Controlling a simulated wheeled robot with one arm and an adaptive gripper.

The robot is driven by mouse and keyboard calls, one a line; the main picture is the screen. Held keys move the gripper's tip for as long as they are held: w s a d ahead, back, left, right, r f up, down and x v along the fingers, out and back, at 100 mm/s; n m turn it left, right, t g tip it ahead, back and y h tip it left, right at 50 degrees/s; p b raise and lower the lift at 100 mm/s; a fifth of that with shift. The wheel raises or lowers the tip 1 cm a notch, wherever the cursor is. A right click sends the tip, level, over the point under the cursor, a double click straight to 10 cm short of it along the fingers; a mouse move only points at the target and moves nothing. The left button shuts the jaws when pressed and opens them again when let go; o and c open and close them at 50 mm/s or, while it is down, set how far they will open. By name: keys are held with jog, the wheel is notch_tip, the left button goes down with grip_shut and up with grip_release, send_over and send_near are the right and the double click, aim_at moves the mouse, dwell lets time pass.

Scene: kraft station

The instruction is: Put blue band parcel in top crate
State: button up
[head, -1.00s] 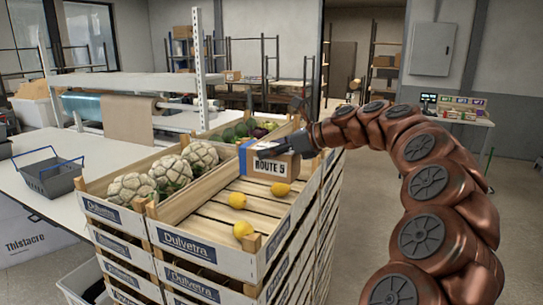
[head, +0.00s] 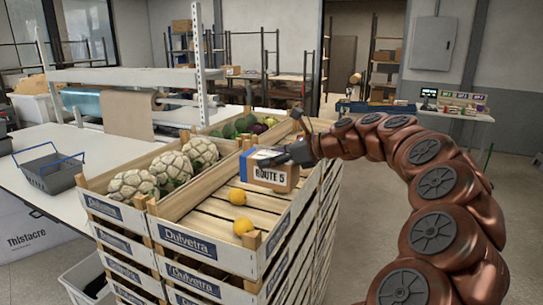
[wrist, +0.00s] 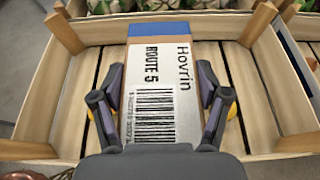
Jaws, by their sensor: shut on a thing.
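The blue band parcel (head: 272,177) is a brown box with a white "ROUTE 5" label and a blue band on its left end. My gripper (head: 290,155) is shut on it, with one finger on each side in the wrist view (wrist: 160,105). The parcel is over the inside of the top crate (head: 190,243), a slatted wooden crate marked "Dulvetra", toward its back right. I cannot tell whether it touches the slats.
A neighbouring crate of cauliflowers (head: 133,184) stands on the left, and one with green and purple vegetables (head: 240,127) behind. A grey basket (head: 50,172) sits on the white table. Open floor lies to the right.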

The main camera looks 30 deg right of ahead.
jog(key=o, duration=1.5)
jog(key=shift+c, duration=0.2)
jog(key=shift+r, duration=0.1)
